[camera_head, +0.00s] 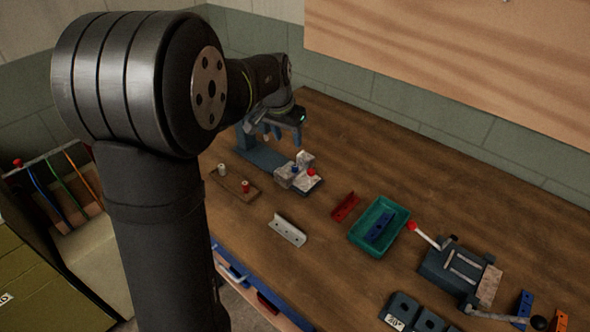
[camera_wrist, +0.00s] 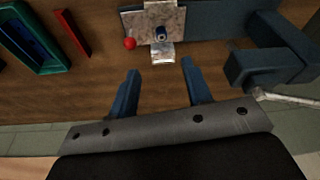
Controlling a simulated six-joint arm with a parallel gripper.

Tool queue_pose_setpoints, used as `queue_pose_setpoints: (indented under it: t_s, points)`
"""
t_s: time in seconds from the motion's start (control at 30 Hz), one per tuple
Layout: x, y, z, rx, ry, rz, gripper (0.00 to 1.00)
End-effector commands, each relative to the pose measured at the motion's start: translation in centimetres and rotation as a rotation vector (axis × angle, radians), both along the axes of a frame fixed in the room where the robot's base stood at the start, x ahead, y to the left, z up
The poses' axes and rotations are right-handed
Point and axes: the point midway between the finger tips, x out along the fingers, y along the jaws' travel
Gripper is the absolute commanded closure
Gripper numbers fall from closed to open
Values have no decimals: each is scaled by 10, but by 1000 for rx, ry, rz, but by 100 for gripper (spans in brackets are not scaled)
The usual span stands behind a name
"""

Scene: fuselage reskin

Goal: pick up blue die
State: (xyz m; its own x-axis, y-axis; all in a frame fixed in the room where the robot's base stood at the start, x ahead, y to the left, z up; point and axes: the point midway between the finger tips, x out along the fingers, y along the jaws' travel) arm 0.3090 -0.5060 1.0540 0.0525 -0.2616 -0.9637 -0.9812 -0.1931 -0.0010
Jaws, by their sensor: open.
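The blue die (camera_wrist: 160,33) is a small, dark blue cylinder with a pale top, seated in a grey metal block (camera_wrist: 167,14) in the wrist view. In the head view the blue die (camera_head: 295,169) shows as a small blue spot on the same block. My gripper (camera_wrist: 160,67) is open, with two blue fingers spread apart and nothing between them. The die lies beyond the fingertips, roughly in line with the gap, not touching them. In the head view my gripper (camera_head: 272,137) is above and behind the block; its fingers show small.
A red ball knob (camera_wrist: 130,43) is beside the block. A blue press frame (camera_head: 260,152) stands behind it. A wooden strip (camera_head: 233,179) holds a red and a pale die. A green tray (camera_head: 357,236) with a blue bracket and a red bracket (camera_head: 345,206) lie to the right.

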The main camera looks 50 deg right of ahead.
Motion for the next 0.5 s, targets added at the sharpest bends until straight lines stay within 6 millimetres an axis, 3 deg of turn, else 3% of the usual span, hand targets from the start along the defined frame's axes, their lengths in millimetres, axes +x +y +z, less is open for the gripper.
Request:
queue_pose_setpoints:
  t_s: [0.1, 0.3, 0.5]
  points:
    - [1, -7, -28, 4, 3, 0, 55]
    - [3, -18, -65, 2, 3, 0, 55]
    - [4, -22, -81, 0, 1, 2, 55]
